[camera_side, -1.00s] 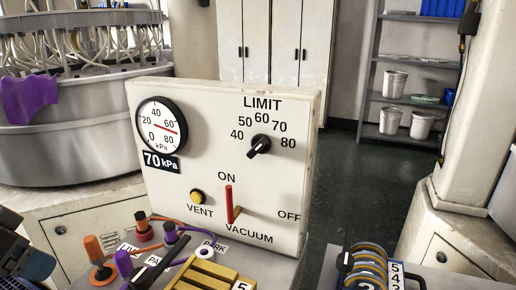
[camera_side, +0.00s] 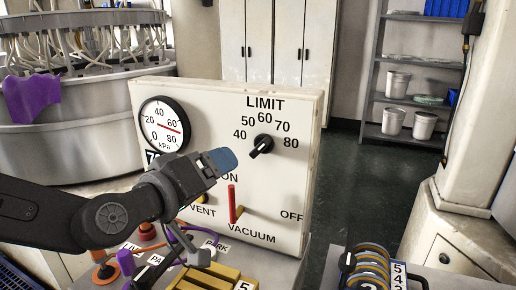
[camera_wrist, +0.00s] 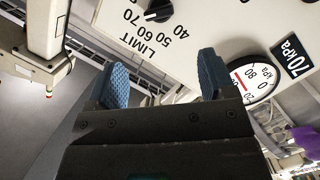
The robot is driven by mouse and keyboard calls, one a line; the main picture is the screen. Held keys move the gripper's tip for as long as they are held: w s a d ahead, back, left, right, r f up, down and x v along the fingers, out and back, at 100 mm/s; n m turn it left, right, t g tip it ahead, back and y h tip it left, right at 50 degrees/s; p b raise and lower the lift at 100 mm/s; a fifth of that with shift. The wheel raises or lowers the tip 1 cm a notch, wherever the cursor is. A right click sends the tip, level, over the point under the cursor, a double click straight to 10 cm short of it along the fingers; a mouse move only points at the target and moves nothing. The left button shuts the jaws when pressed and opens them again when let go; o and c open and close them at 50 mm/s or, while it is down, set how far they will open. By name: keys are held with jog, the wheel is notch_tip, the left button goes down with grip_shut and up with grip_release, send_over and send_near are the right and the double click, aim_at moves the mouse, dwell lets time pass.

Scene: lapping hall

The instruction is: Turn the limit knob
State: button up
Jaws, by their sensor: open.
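The limit knob (camera_side: 262,145) is black with a light pointer mark and sits under the LIMIT scale of 40 to 80 on the white panel (camera_side: 285,195). Its bar lies diagonally; I cannot tell exactly which number it marks. My gripper (camera_side: 222,160) is left of and slightly below the knob in the side view, apart from it. In the wrist view, my gripper (camera_wrist: 163,75) is open and empty, its blue fingers spread. The knob (camera_wrist: 157,12) shows upside down at the top edge, beyond the fingertips.
The red vacuum lever (camera_side: 232,205) stands upright below the gripper. The round gauge (camera_side: 161,124) is at the panel's upper left; my arm partly covers the 70 kPa label. Yellow blocks (camera_side: 210,277) and ringed discs (camera_side: 368,265) are in front.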

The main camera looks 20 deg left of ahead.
aim_at(256, 150)
jog(key=w+n+y, duration=0.1)
jog(key=w, duration=0.3)
jog(key=w+d+f+n+t+y, duration=0.1)
jog(key=w, duration=0.4)
jog(key=w+d+n, duration=0.1)
jog(key=w, duration=0.4)
jog(key=shift+d+f+t+y, duration=0.25)
jog(key=shift+t+y, duration=0.05)
jog(key=shift+y, duration=0.1)
jog(key=c, duration=0.9)
